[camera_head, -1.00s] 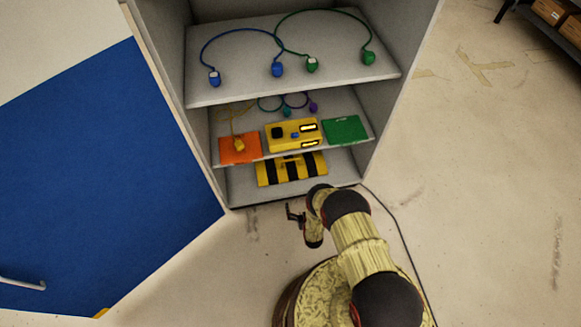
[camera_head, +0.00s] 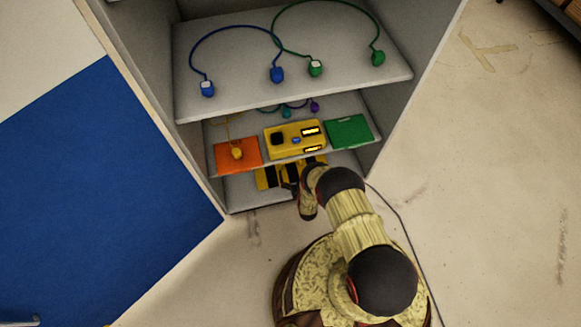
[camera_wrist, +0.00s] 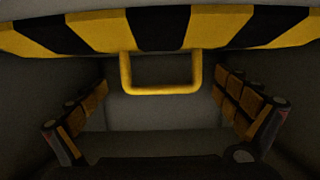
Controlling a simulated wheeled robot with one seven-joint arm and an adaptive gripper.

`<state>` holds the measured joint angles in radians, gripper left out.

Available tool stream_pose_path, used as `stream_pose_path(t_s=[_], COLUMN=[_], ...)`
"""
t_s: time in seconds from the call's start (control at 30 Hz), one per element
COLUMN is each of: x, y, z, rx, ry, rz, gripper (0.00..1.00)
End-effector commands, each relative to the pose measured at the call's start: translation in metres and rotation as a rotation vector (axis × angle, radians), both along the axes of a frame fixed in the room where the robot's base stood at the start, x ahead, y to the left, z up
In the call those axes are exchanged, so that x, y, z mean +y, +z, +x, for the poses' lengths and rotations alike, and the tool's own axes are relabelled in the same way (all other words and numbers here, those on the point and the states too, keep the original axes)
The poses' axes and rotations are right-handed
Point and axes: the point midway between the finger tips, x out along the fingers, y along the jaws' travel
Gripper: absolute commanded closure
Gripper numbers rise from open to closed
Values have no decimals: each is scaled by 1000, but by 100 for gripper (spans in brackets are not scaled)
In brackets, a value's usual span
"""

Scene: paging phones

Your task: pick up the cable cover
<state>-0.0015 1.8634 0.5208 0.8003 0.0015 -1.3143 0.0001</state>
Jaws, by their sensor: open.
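The cable cover (camera_head: 267,178), striped yellow and black, lies in the bottom compartment of the grey cabinet, partly hidden by my arm. In the wrist view the cover (camera_wrist: 157,30) spans the top, and its yellow loop handle (camera_wrist: 161,90) hangs down in the middle. My gripper (camera_wrist: 160,97) is open, with one finger to each side of the handle and a clear gap on both sides. In the head view my gripper (camera_head: 292,177) is at the front of the bottom compartment, largely hidden by my wrist.
The middle shelf above holds an orange panel (camera_head: 225,158), a yellow device (camera_head: 293,139) and a green panel (camera_head: 349,132). The top shelf (camera_head: 240,95) carries blue and green cables. Cabinet walls stand close on both sides. Open floor (camera_head: 480,200) lies to the right.

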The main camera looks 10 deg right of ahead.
Motion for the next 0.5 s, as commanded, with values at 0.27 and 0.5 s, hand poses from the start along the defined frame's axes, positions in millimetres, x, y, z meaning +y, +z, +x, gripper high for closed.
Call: stream_pose_path(t_s=[0.27, 0.5], x=[2, 2], y=[-11, -19], z=[26, 52], rx=[-2, 0], ry=[0, 0], rz=[0, 0], gripper=[0, 0])
